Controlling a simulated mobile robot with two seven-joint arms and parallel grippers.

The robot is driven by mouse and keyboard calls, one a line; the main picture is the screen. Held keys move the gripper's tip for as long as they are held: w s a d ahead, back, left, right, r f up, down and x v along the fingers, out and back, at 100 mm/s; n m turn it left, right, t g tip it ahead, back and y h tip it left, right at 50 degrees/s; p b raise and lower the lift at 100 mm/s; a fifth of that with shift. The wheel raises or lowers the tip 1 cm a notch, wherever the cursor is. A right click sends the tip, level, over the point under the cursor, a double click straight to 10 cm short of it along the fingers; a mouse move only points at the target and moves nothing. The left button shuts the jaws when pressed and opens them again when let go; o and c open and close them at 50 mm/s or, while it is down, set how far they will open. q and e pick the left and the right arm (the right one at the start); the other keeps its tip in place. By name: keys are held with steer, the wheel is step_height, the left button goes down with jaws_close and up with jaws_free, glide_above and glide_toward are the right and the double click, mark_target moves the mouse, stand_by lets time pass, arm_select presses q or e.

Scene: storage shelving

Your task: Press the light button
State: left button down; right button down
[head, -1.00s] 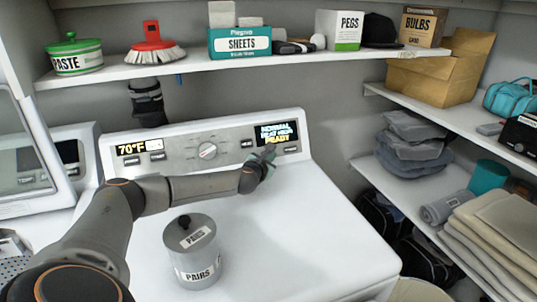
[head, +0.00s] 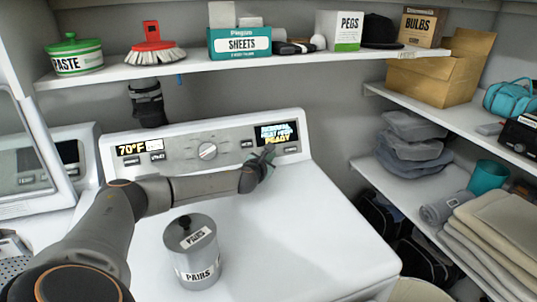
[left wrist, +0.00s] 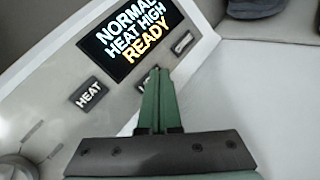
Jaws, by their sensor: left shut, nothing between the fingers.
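The white appliance has a grey control panel (head: 185,150) with a dial and small dark buttons. No label reading LIGHT can be made out. In the left wrist view a HEAT button (left wrist: 90,93) sits left of the fingertips, and another button (left wrist: 183,43) sits to their upper right. A button between these is partly hidden behind the fingertips, its label unreadable. My left gripper (head: 269,151) is shut and empty at the panel's right end, below the display (head: 277,134). Its green fingers (left wrist: 157,75) overlap the hidden button; contact cannot be told. My right gripper is out of view.
A grey PAIRS canister (head: 195,262) stands on the appliance top below my left forearm. A white shelf (head: 190,69) with boxes and a brush hangs above the panel. Shelves with folded cloth are at the right. The appliance top right of the canister is clear.

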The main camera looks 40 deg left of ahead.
arm_select(q)
steer(key=shift+w+a+f, duration=0.2)
steer(key=shift+a, duration=0.2)
stand_by(0.9)
steer(key=shift+s+d+r+p, duration=0.35)
steer(key=shift+d+p, duration=0.25)
steer(key=shift+p, duration=0.2)
steer(key=d+p, duration=0.1)
steer(key=s+d+r+p, duration=0.1)
steer(key=p, duration=0.1)
steer(key=shift+s+d+r, duration=0.1)
steer(key=shift+r, duration=0.15)
steer(key=shift+s+d, duration=0.15)
steer(key=shift+d, duration=0.25)
steer(key=shift+s+d+r, duration=0.25)
steer(key=shift+s+d, duration=0.05)
steer(key=shift+d, duration=0.2)
